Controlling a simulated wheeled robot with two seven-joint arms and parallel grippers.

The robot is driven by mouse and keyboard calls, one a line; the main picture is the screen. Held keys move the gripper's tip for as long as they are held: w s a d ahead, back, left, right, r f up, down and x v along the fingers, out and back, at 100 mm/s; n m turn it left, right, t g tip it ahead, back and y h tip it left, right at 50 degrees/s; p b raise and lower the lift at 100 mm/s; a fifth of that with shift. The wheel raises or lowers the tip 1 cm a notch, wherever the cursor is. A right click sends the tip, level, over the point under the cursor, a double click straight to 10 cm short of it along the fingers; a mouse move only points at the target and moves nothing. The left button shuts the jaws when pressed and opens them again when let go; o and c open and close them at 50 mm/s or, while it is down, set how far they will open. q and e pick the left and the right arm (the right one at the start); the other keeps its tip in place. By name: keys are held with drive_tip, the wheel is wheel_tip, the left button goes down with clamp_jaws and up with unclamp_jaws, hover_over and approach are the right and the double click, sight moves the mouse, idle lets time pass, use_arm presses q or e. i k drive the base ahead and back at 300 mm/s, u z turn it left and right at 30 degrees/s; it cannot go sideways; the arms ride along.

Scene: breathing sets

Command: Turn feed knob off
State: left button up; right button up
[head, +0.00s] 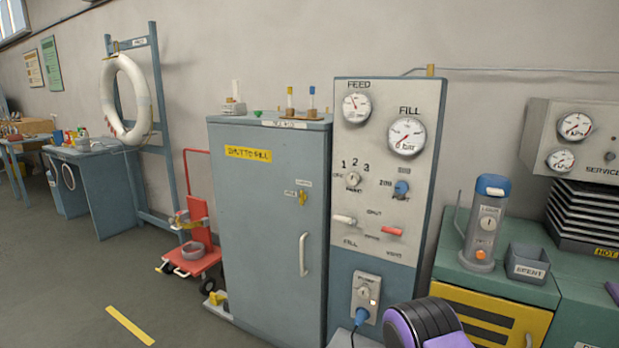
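The grey fill panel (384,150) stands upright in the middle of the head view. The FEED gauge (356,107) is at its top left, and the FILL gauge (406,137) is lower right. Below the FEED gauge is a small grey selector knob (353,180) with the marks 1, 2, 3 above it and a small word at its left that looks like OFF. Its exact pointing is too small to tell. A blue knob (401,189) sits to its right. Neither of my grippers shows in the head view, and nothing touches the knobs.
A white lever (344,220) and a red lever (391,231) sit below the knobs. A grey cabinet (268,215) with a handle adjoins the panel on the left. A green cabinet (500,280) at right bears a grey cylinder (484,225) and a SPENT bin (527,264).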

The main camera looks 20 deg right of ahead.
sight(352, 179)
drive_tip(key=z, duration=0.2)
drive_tip(key=i, duration=0.75)
drive_tip(key=z, duration=0.55)
